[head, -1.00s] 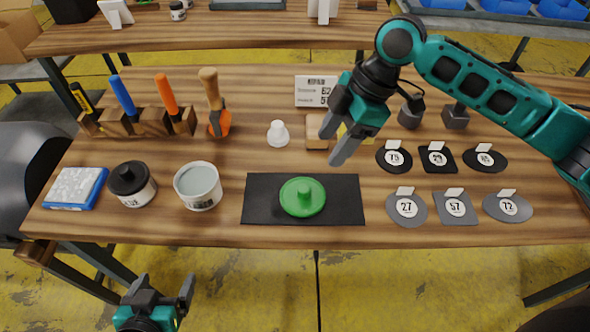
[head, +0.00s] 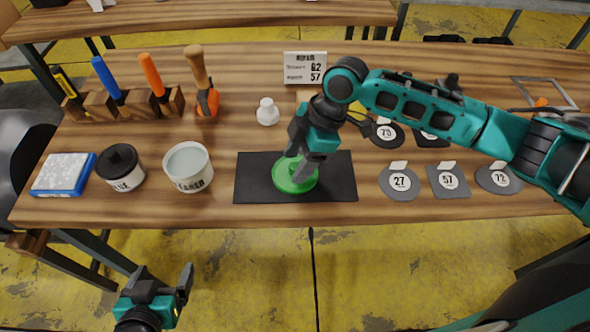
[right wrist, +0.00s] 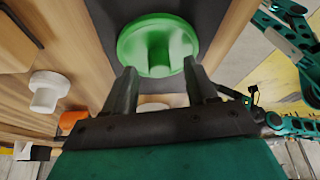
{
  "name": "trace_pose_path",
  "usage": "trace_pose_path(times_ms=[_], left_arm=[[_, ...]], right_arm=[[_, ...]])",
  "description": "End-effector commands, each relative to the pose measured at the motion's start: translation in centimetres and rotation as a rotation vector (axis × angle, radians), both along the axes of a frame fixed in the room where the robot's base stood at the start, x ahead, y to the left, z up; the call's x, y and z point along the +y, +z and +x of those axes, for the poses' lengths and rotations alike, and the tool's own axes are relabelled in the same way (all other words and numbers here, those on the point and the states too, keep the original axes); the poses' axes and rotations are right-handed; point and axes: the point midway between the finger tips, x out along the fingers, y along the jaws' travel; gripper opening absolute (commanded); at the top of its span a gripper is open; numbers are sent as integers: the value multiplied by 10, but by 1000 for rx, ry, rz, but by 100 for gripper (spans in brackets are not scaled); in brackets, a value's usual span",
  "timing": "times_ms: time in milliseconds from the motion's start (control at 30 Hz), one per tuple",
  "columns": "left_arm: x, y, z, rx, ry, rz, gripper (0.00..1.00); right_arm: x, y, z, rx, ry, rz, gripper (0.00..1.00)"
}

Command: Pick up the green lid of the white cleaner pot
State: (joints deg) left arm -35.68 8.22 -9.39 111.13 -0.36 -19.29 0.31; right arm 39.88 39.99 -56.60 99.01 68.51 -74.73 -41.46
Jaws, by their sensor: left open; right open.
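The green lid (head: 287,184) lies on the black mat (head: 335,184) near the table's front edge, its round knob partly hidden by my right gripper in the head view. My right gripper (head: 303,172) is open just above the lid. In the right wrist view, the lid (right wrist: 158,35) with its knob lies just beyond the two fingertips of my right gripper (right wrist: 164,82), with nothing held between them. The open white cleaner pot (head: 189,170) stands left of the mat. My left gripper (head: 168,284) is open and empty, low in front of the table.
A black-lidded pot (head: 121,167) and a blue-white sponge pack (head: 64,175) stand left of the cleaner pot. A tool rack (head: 125,104) and a white knob-shaped piece (head: 267,112) are behind. Numbered patches (head: 399,181) lie to the right, below my right arm.

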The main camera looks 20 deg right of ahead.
Motion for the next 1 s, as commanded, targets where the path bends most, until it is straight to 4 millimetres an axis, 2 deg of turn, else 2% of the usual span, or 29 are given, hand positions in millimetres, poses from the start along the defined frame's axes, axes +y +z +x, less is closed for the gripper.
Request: trace_pose_path(times_ms=[67,267,833,1000], left_arm=[[0,0,2,-4,0,-1,88],[0,1,3,-6,0,0,88],[0,-1,-2,3,1,0,88],[0,-1,-2,3,1,-1,88]], right_arm=[[2,-7,0,1,1,-1,57],[3,-7,0,0,1,-1,57],[2,-7,0,0,0,-1,2],[2,-7,0,0,0,-1,0]])
